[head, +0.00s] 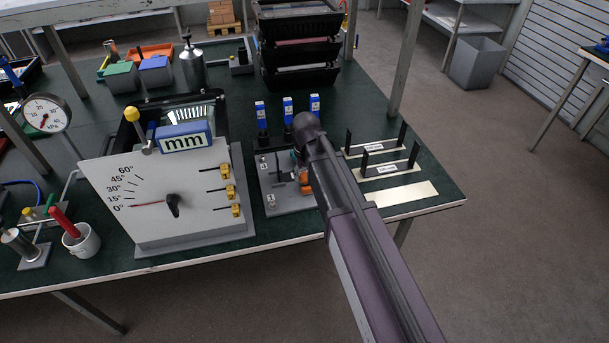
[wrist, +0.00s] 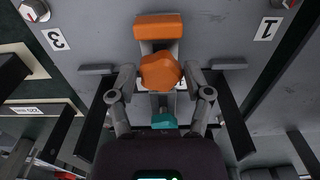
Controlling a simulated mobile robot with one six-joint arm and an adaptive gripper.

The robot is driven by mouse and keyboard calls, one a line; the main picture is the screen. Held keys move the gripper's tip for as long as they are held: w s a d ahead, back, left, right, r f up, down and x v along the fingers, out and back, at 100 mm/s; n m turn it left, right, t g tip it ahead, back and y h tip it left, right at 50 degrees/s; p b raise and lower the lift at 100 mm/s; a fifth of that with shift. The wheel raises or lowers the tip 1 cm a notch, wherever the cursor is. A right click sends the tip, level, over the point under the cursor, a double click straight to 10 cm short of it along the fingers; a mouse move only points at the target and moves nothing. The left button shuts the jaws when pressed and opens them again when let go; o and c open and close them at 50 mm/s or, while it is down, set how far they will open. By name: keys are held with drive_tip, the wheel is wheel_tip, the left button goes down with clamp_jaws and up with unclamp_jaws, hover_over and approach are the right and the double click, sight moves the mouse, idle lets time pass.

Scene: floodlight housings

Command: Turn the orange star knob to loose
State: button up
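The orange star knob (wrist: 160,71) is in the upper middle of the wrist view, on a grey fixture, just below an orange block (wrist: 158,27). My gripper (wrist: 160,74) has one finger on each side of the knob, with narrow gaps showing, so it looks open around it. Whether a finger touches the knob is hard to tell. A teal part (wrist: 163,120) lies between the fingers, nearer the palm.
Number labels 3 (wrist: 56,40) and 1 (wrist: 266,28) mark the plate beside small red-marked knobs. A white angle panel (head: 160,215) stands close on the left. Blue-topped posts (head: 287,107) stand behind. Black-handled plates (head: 385,168) lie to the right.

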drive_tip(key=c, duration=0.5)
drive_tip(key=shift+a, duration=0.15)
drive_tip(key=shift+n, duration=0.5)
drive_tip(key=n, duration=0.2)
drive_tip(key=shift+n, duration=0.3)
drive_tip(key=n, duration=0.4)
drive_tip(key=shift+d+n, duration=0.2)
drive_tip(key=shift+n, duration=0.1)
drive_tip(key=n, duration=0.6)
drive_tip(key=shift+w, duration=0.15)
drive_tip(key=n, duration=0.6)
drive_tip(key=shift+n, duration=0.3)
